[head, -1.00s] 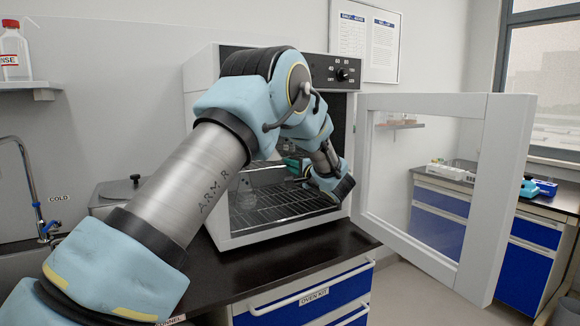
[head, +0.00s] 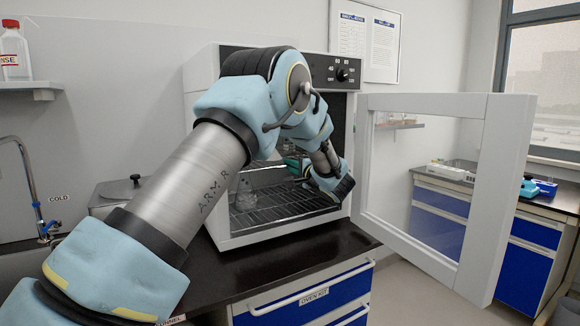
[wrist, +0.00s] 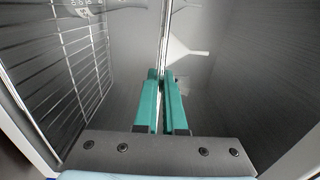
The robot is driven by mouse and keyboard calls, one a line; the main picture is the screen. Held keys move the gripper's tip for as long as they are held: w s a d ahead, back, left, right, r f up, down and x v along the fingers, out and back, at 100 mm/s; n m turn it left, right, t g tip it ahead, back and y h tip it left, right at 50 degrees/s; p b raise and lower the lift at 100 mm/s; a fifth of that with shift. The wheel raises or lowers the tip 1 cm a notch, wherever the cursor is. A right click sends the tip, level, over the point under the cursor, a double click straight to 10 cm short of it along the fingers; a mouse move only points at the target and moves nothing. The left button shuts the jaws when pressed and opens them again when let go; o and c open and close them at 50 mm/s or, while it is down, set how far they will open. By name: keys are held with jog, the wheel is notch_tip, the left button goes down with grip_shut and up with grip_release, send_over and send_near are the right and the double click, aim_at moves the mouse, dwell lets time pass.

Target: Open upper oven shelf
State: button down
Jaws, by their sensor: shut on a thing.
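The oven (head: 215,130) stands on the black counter with its door wide open to the right. My arm reaches in through the opening, and my gripper's teal fingers (head: 293,163) show partly behind my wrist. In the wrist view my gripper (wrist: 162,78) is shut on the upper shelf (wrist: 166,40), seen nearly edge-on as a thin metal line running away from the fingertips. In the head view my arm hides much of the upper shelf. The lower wire shelf (head: 285,208) is inside below my gripper and also shows at the left of the wrist view (wrist: 60,80).
The open door (head: 490,200) stands close to the right of my wrist. A glass flask (head: 244,195) stands on the lower shelf at the left. A white funnel-like object (wrist: 186,50) is near the upper shelf. The counter front (head: 310,260) is clear.

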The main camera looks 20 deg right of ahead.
jog(key=s+d+p, duration=0.1)
jog(key=s+p, duration=0.5)
jog(key=s, duration=1)
jog(key=shift+d, duration=0.2)
jog(key=shift+s, duration=0.1)
jog(key=c, duration=1)
grip_release()
jog(key=s+d+b, duration=0.1)
jog(key=s+b, duration=0.2)
jog(key=s, duration=0.7)
jog(key=shift+s, duration=0.35)
